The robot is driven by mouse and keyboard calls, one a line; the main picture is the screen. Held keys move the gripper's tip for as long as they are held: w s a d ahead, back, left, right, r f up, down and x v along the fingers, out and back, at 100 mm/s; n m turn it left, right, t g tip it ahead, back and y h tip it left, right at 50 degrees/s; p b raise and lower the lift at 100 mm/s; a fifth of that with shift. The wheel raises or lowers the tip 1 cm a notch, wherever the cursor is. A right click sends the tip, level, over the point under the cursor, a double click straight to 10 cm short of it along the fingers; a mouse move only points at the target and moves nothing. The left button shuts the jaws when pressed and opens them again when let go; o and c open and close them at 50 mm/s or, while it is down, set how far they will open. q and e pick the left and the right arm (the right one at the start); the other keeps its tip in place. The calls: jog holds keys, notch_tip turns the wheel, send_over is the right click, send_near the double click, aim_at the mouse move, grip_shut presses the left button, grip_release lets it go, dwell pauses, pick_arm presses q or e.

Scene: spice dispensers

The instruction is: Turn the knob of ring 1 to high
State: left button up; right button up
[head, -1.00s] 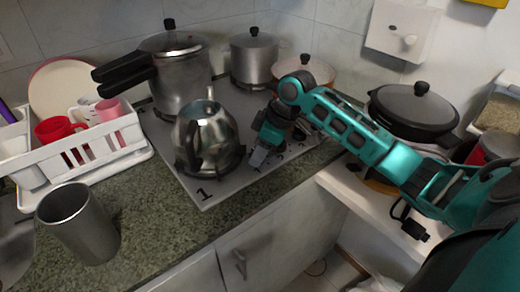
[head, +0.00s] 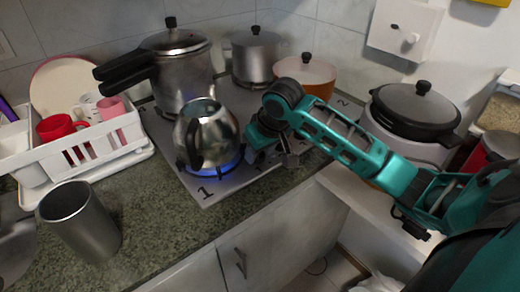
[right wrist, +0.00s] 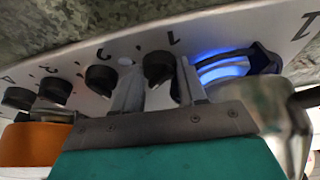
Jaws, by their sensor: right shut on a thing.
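The stove (head: 215,188) is a grey plate with ring 1 at its near corner, marked "1". A shiny metal kettle (head: 204,140) stands on ring 1, and a blue flame (head: 232,163) burns under it. The flame also glows in the right wrist view (right wrist: 222,62). The black knob of ring 1 (right wrist: 158,64) sits below the printed "1" in the right wrist view. My right gripper (right wrist: 158,85) has its two fingers around this knob, one on each side. In the head view the gripper (head: 288,158) is beside the kettle and hides the knob. My left gripper is not visible.
Several other black knobs, including one close left of the fingers (right wrist: 101,78), line the stove edge. A pressure cooker (head: 180,75), a grey pot (head: 253,58) and an orange pan (head: 306,76) stand behind. A metal tumbler (head: 82,222) and a dish rack (head: 80,155) are left.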

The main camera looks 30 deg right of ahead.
jog(key=shift+r+m, duration=0.1)
jog(key=shift+m, duration=0.2)
jog(key=o, duration=1)
jog(key=shift+o, duration=0.2)
jog(key=v, duration=1.3)
jog(key=shift+a, duration=0.1)
